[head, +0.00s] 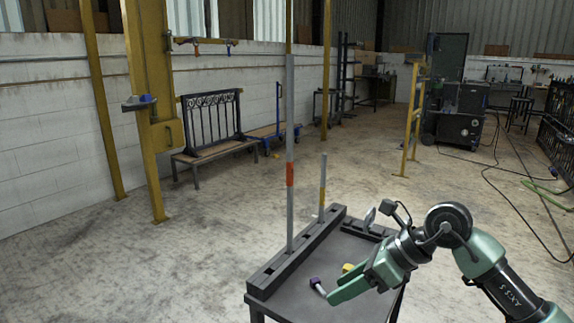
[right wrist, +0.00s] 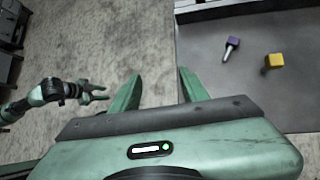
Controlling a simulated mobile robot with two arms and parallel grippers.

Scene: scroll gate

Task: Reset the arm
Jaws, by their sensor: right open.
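My right gripper (head: 334,293) is over the dark table (head: 335,250), with its fingers pointing left. In the right wrist view its two fingers (right wrist: 160,82) are apart and nothing is between them. A purple-headed peg with a grey shaft (head: 318,287) lies on the table close to the fingertips; it also shows in the right wrist view (right wrist: 230,47). A yellow block (head: 347,267) is partly hidden behind the gripper and shows in the right wrist view (right wrist: 273,61). My left gripper (right wrist: 96,92) shows small at the left of the right wrist view, fingers apart, over the floor.
A slotted dark rail (head: 300,250) runs along the table's left edge. A tall grey pole with an orange band (head: 290,140) and a shorter pole with a yellow band (head: 322,190) stand upright at it. Open concrete floor (head: 215,230) lies left; cables cross the floor at right.

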